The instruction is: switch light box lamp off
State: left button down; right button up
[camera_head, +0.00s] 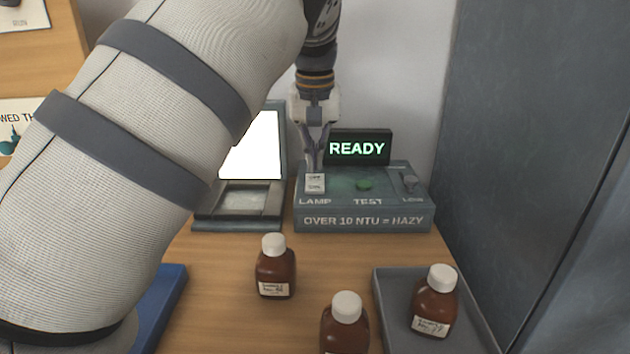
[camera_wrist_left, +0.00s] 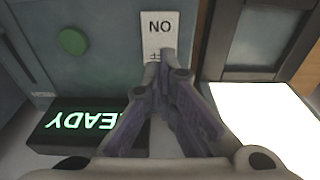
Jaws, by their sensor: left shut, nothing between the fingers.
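The light box has a bright white lit panel (camera_head: 253,147), which also shows in the left wrist view (camera_wrist_left: 265,125). The control box (camera_head: 362,219) beside it carries the white lamp switch (camera_head: 315,183) above the word LAMP. My right gripper is not in view.
A lit READY sign (camera_head: 359,148) stands behind. Brown bottles (camera_head: 275,268) (camera_head: 345,325) stand in front, another (camera_head: 435,302) in a grey tray (camera_head: 385,295). A grey wall (camera_head: 540,130) bounds the right.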

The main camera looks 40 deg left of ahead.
aim_at(315, 178)
pick_arm(q)
jog(key=shift+f, duration=1.2)
dwell(0.4)
jog(key=shift+r, duration=0.1)
jog(key=shift+r, duration=3.45)
